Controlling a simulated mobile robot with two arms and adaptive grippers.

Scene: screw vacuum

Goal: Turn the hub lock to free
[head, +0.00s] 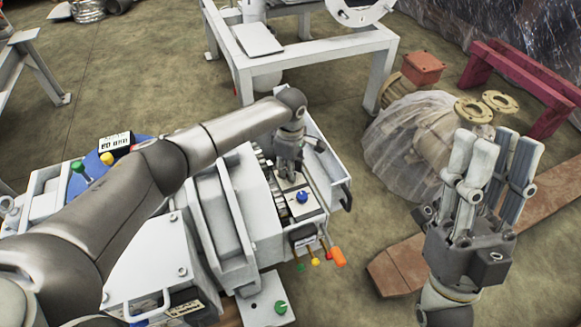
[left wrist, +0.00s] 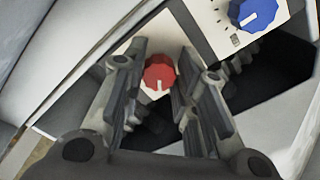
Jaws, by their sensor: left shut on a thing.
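A red knob (left wrist: 158,72) with a white pointer mark sits on a pale panel in the left wrist view. The mark points toward the bottom of that picture. My left gripper (left wrist: 160,85) has its fingers on both sides of the knob and is shut on it. In the head view my left gripper (head: 288,165) reaches down onto the machine's panel and hides the red knob. A blue knob (head: 302,197) is close by on the same panel; it also shows in the left wrist view (left wrist: 254,12). My right gripper (head: 493,155) is open, empty and points up, away from the machine.
The white machine (head: 205,215) fills the middle left, with an orange-tipped lever (head: 338,257) and small coloured knobs at its front. A plastic-wrapped part (head: 405,140) and a reddish beam (head: 400,265) lie on the floor at right. A white table (head: 285,62) stands behind.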

